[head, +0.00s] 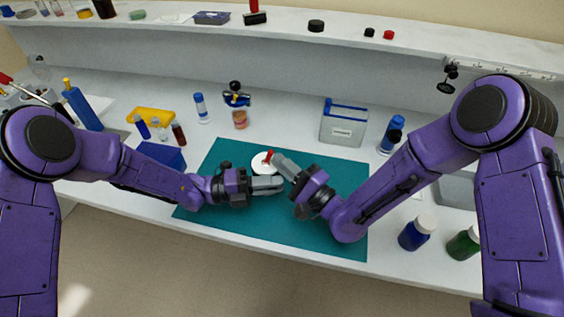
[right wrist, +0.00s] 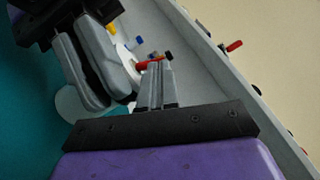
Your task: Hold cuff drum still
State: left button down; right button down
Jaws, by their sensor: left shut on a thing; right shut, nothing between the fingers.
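A white round piece (head: 259,164), which looks like the cuff drum, is on the teal mat (head: 330,228). My grippers partly cover it. A small red part (head: 269,156) shows at it; the right wrist view shows a red part (right wrist: 148,63) by my right fingertips. My left gripper (head: 280,184) is shut at the drum's near side; its grip point is hidden. In the right wrist view its grey fingers (right wrist: 105,80) cross in front of the white round piece (right wrist: 72,103). My right gripper (head: 277,159) is shut and empty, its tips close beside the red part.
A blue block (head: 162,154) is left of the mat. A blue bottle (head: 416,232) and a green bottle (head: 464,243) stand right. The mat's front is clear.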

jog(key=shift+w+a, duration=0.1)
jog(key=shift+w, duration=0.05)
jog(key=shift+a+r+n+g, duration=0.15)
jog(key=shift+r+n+g, duration=0.1)
jog(key=shift+n+g, duration=0.35)
dwell(0.4)
jog(key=shift+s+a+r+n+g+h, duration=0.15)
jog(key=shift+a+n+g+h, duration=0.25)
jog(key=shift+n, duration=0.5)
jog(key=shift+a+r+n+g+h, duration=0.3)
jog(key=shift+n+h, duration=0.25)
jog(key=shift+n, duration=0.35)
jog(key=shift+s+a+r+n+g+h, duration=0.1)
jog(key=shift+a+n+g+h, duration=0.25)
jog(key=shift+n, duration=0.55)
jog(key=shift+d, duration=0.1)
jog(key=v, duration=0.7)
jog(key=shift+s+d, duration=0.2)
jog(key=shift+r, duration=0.15)
